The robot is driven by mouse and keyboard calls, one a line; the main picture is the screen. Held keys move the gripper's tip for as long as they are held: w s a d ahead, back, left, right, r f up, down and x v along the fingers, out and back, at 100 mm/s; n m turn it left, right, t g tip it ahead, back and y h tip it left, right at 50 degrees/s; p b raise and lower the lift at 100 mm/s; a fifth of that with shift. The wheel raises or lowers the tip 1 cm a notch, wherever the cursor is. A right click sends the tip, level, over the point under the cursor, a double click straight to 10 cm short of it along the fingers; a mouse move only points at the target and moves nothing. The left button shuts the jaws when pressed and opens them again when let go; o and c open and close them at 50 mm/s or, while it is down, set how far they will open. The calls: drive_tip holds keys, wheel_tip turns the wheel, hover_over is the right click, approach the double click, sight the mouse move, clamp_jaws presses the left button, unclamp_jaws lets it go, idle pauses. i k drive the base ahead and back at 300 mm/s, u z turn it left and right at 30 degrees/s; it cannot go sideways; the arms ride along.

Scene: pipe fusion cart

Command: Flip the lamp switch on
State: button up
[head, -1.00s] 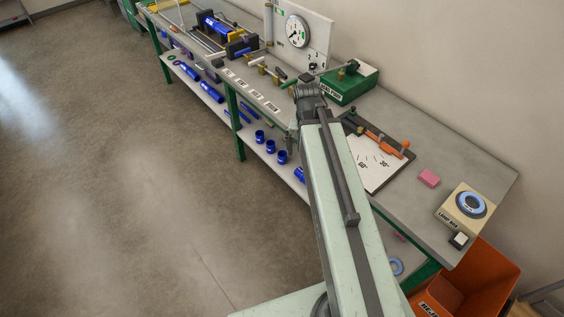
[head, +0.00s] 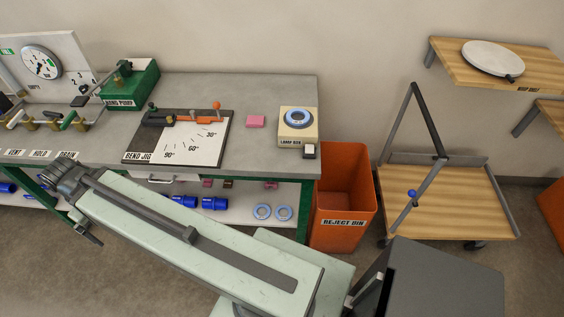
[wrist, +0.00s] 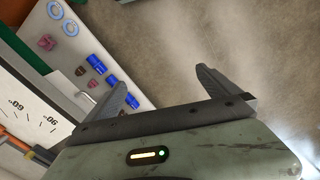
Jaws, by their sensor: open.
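The lamp box (head: 298,125) is a beige box with a blue ring on top, at the right end of the grey bench. A small white rocker switch on a dark base (head: 309,150) sits at its front right corner. Whether the switch is on or off cannot be told. My gripper (head: 78,222) is at the left in the head view, in front of the bench and well left of the lamp box. In the wrist view my gripper (wrist: 165,85) is open and empty, its two fingers spread apart. The lamp box is not in the wrist view.
The bend jig (head: 205,150), a pink block (head: 256,121) and the green pump (head: 132,88) stand on the bench. The orange reject bin (head: 345,200) is beside the bench's right end. A wooden cart (head: 450,205) stands further right. Blue fittings and rings lie on the lower shelf.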

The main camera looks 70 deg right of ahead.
sight(309, 148)
drive_tip(key=z, duration=2.4)
